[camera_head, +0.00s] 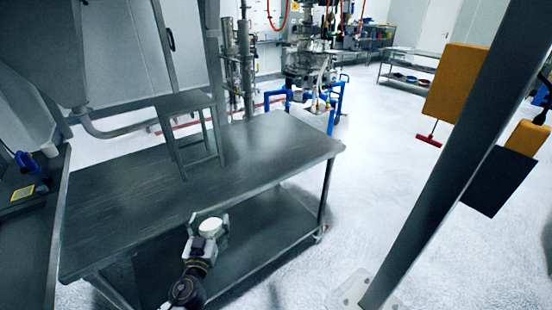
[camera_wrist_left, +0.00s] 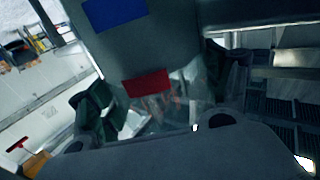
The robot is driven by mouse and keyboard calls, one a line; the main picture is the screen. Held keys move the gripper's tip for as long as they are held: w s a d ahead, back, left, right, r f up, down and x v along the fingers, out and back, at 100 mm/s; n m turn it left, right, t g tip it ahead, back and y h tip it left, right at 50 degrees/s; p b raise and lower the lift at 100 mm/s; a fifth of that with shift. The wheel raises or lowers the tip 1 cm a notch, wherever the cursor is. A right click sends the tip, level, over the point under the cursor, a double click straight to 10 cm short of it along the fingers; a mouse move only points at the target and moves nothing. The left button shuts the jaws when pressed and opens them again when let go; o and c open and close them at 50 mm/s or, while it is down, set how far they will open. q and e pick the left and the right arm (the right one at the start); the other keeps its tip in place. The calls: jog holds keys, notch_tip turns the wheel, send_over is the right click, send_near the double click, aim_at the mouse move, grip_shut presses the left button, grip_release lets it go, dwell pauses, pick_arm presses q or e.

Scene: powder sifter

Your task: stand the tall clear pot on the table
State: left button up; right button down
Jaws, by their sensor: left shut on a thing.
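In the head view my left gripper (camera_head: 207,229) is at the front edge of the steel table (camera_head: 120,225), below the middle of the picture. It is shut on a pot, whose white round top (camera_head: 210,226) shows between the fingers. In the left wrist view a clear, see-through wall of the pot (camera_wrist_left: 178,95) shows between the two dark fingers of my left gripper (camera_wrist_left: 163,95). The pot's base is hidden, and I cannot tell whether it touches the table. My right gripper is not in view.
A small metal stand (camera_head: 187,103) occupies the back of the table; the tabletop's front and right are bare. A thick slanted post (camera_head: 450,165) rises at the right. A side bench (camera_head: 25,215) with a blue item (camera_head: 25,160) is at the left.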

pick_arm(q)
jog(key=shift+w+d+f, duration=0.1)
jog(key=shift+d, duration=0.3)
dwell(0.4)
